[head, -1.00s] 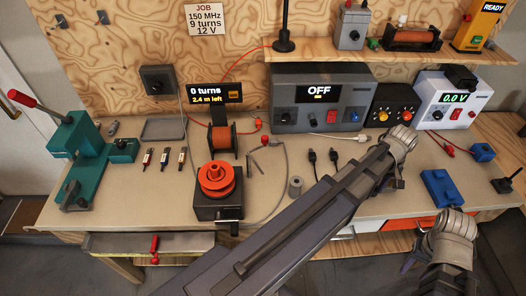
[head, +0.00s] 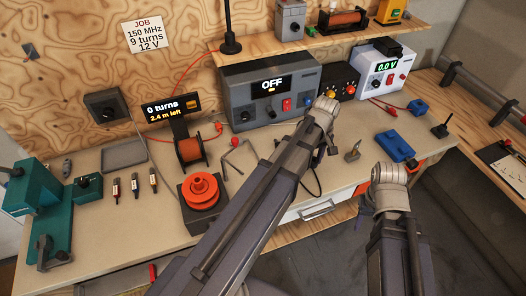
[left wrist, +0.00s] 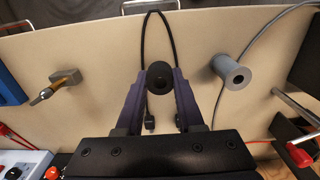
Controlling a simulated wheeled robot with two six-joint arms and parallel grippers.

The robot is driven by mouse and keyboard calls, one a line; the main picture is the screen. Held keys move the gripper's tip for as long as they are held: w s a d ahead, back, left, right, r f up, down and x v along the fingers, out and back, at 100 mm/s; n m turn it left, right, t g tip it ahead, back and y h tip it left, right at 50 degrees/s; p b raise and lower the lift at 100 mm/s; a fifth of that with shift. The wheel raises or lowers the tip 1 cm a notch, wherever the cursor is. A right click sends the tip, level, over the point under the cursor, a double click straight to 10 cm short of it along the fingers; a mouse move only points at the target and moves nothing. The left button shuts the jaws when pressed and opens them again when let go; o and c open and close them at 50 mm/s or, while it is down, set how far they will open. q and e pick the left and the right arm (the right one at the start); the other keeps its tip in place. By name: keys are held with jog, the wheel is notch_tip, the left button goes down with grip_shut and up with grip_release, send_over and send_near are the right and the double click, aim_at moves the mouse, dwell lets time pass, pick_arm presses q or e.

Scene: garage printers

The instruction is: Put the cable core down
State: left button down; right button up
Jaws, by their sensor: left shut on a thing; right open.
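My left gripper (left wrist: 158,88) is shut on a dark round piece (left wrist: 158,76), seen end on between its fingers; it looks like the cable core. A black cable (left wrist: 146,28) loops beside and beyond it over the bench, with a plug end near the left finger. I cannot tell whether the piece touches the bench. In the head view my left gripper (head: 333,150) is mostly hidden by its own wrist. My right gripper (head: 377,214) is low at the bench's front edge, its fingers hardly visible, with nothing seen in it.
A grey hollow cylinder (left wrist: 229,70) stands right of my left gripper in the wrist view. A small block with a brass-tipped tool (left wrist: 60,83) is on the other side. The blue box (head: 395,146), grey power unit (head: 268,92) and orange spool (head: 201,191) stand around the bench (head: 130,222).

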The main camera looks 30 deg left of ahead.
aim_at(309, 182)
pick_arm(q)
jog(key=shift+f, duration=0.1)
notch_tip(309, 182, down, 10)
jog(key=b, duration=1)
jog(key=shift+f, duration=0.2)
jog(key=c, duration=0.5)
grip_release()
jog(key=shift+r, duration=0.15)
